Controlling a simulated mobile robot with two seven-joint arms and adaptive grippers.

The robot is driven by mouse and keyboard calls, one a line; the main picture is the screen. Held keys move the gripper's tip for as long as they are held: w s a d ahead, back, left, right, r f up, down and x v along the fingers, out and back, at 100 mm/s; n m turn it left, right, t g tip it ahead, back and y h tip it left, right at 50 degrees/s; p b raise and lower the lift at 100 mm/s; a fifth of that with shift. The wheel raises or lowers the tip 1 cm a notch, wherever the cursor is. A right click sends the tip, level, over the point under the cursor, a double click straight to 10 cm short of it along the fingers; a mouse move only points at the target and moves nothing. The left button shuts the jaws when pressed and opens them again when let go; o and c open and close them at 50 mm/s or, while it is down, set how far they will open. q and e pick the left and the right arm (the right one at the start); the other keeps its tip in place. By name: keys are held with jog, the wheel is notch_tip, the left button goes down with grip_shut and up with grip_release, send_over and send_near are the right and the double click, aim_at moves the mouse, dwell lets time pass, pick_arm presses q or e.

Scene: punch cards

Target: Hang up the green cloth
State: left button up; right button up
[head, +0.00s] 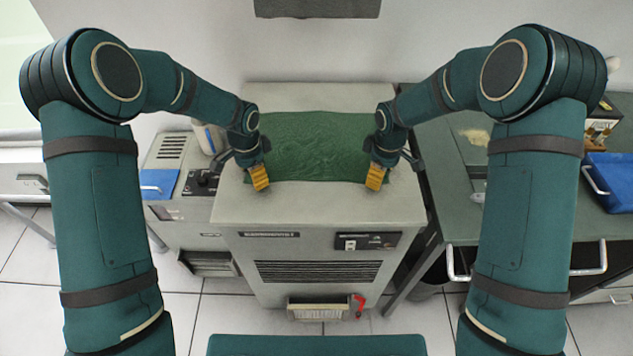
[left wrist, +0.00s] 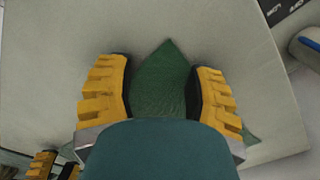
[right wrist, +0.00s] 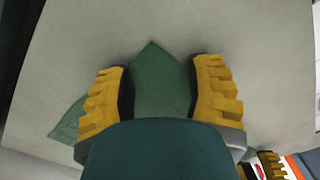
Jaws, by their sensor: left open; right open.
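The green cloth (head: 318,146) lies spread flat and slightly wrinkled on top of the grey machine. My left gripper (head: 259,178) is over its left near corner and my right gripper (head: 376,176) over its right near corner. In the left wrist view a cloth corner (left wrist: 167,75) shows between the open yellow fingers of the left gripper (left wrist: 165,95). In the right wrist view the other corner (right wrist: 155,75) shows between the open fingers of the right gripper (right wrist: 160,92). Whether the fingers touch the cloth cannot be told. No hanging place is clearly visible.
The grey machine (head: 320,222) has bare top around the cloth. A dark green table (head: 455,185) stands to the right, with a blue object (head: 610,180) on it. A lower grey unit with a blue item (head: 158,183) stands to the left. A dark grey panel (head: 317,8) is on the wall.

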pick_arm(q)
jog(key=shift+f, duration=0.1)
pick_arm(e)
jog(key=shift+f, duration=0.1)
pick_arm(q)
jog(key=shift+f, duration=0.25)
pick_arm(e)
jog(key=shift+f, duration=0.25)
pick_arm(q)
jog(key=shift+o, duration=0.3)
pick_arm(e)
jog(key=shift+o, duration=0.3)
pick_arm(q)
jog(key=c, duration=0.8)
pick_arm(e)
jog(key=c, duration=0.8)
pick_arm(q)
grip_shut()
pick_arm(e)
jog(key=shift+f, duration=0.15)
grip_shut()
pick_arm(q)
jog(key=shift+f, duration=0.1)
jog(key=shift+s, duration=0.1)
pick_arm(e)
jog(key=shift+s+f, duration=0.1)
